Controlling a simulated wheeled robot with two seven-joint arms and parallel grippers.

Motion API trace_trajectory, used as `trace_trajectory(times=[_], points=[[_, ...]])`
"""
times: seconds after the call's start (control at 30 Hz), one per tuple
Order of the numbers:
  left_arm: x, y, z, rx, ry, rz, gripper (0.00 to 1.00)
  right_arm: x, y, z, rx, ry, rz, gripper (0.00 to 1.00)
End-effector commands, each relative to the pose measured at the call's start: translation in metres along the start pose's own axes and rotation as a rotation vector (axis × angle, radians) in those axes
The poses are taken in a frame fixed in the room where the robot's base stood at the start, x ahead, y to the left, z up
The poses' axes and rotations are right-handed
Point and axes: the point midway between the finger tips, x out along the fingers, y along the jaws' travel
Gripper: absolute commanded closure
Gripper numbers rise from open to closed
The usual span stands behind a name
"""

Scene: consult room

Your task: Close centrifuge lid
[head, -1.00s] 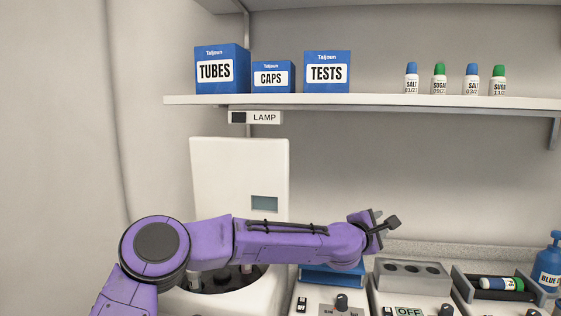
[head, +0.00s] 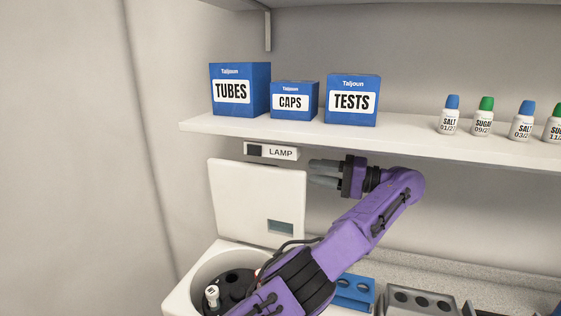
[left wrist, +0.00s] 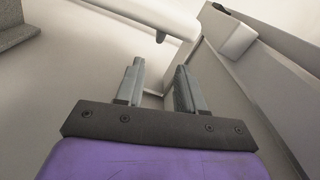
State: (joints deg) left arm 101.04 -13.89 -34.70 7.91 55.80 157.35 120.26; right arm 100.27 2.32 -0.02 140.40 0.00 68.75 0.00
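The centrifuge (head: 184,295) is a white machine at the lower left of the head view. Its white lid (head: 250,195) stands open and upright behind the bowl. A white-topped vial (head: 212,297) sits in the dark rotor (head: 238,280); my arm hides part of the bowl. My left gripper (head: 312,173) is beside the lid's upper right edge, its fingers pointing left. In the left wrist view, the fingers (left wrist: 160,82) are apart with nothing between them. Whether they touch the lid cannot be told. My right gripper is out of view.
A shelf (head: 400,138) runs above the gripper with blue boxes (head: 352,100) and several small bottles (head: 449,116) on it. A blue rack (head: 355,292) and a grey rack (head: 420,302) stand lower right.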

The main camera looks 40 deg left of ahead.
Motion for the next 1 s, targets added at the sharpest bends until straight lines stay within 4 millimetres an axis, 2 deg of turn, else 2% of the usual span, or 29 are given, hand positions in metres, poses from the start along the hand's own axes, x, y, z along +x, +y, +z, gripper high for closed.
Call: trace_trajectory(times=[0.03, 0.1, 0.3, 0.43, 0.5, 0.7, 1.0], points=[[0.007, 0.009, 0.002, 0.003, -0.014, 0.012, 0.62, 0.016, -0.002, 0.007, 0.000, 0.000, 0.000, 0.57], [0.013, 0.011, 0.003, 0.002, -0.015, 0.008, 0.62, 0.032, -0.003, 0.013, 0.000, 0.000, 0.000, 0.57], [0.032, 0.014, 0.005, 0.003, -0.017, 0.014, 0.62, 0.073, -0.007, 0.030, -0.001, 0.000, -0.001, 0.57], [0.059, 0.013, 0.006, 0.006, -0.023, 0.015, 0.62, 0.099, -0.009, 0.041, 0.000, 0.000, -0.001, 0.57], [0.071, 0.004, 0.003, 0.009, -0.023, 0.013, 0.62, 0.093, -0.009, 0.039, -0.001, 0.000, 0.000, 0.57], [0.098, 0.001, 0.002, 0.008, -0.017, 0.012, 0.62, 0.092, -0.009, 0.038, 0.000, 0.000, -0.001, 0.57], [0.107, 0.003, 0.003, 0.006, -0.012, 0.011, 0.62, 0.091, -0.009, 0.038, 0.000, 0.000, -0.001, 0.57]])
